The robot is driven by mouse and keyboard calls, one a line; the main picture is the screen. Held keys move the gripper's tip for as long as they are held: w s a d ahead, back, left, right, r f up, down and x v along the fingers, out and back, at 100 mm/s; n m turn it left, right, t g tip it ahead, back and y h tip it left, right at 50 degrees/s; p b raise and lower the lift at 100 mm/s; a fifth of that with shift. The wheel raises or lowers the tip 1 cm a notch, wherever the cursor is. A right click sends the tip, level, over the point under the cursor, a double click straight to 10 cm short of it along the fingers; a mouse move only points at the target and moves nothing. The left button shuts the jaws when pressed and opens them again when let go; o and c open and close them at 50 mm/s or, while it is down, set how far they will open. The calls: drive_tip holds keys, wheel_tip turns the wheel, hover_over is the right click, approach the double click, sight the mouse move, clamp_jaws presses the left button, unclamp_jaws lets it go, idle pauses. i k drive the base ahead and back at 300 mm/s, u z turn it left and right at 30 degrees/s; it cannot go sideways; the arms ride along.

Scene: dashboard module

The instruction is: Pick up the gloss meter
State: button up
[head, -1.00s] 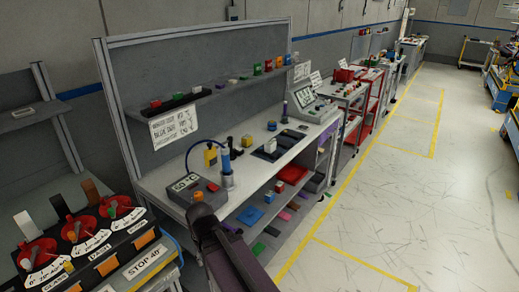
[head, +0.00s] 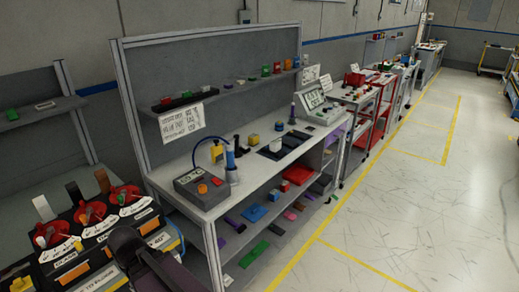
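I cannot tell for sure which thing is the gloss meter; no label for it is legible. Candidates stand on the white-topped workbench (head: 222,198). A small white block (head: 275,145) is on a dark mat (head: 284,152). A small blue block (head: 279,126) and a yellow-topped block (head: 253,140) stand near it. A dark flat piece (head: 301,134) lies to their right. A dark part of my arm shows at the bottom left, apart from these things. My gripper's fingertips are not in view.
A grey unit with an orange knob (head: 198,187) and a blue cylinder (head: 231,160) stand at the bench's near end. The lower shelf (head: 246,230) holds several coloured pieces. Red dials (head: 90,213) are at left. The floor (head: 400,225) at right is clear.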

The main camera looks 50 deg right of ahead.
sight(275, 145)
drive_tip(key=u, duration=1.4)
drive_tip(key=k, duration=0.9)
drive_tip(key=u, duration=0.7)
drive_tip(key=k, duration=0.35)
drive_tip(key=z, duration=2.35)
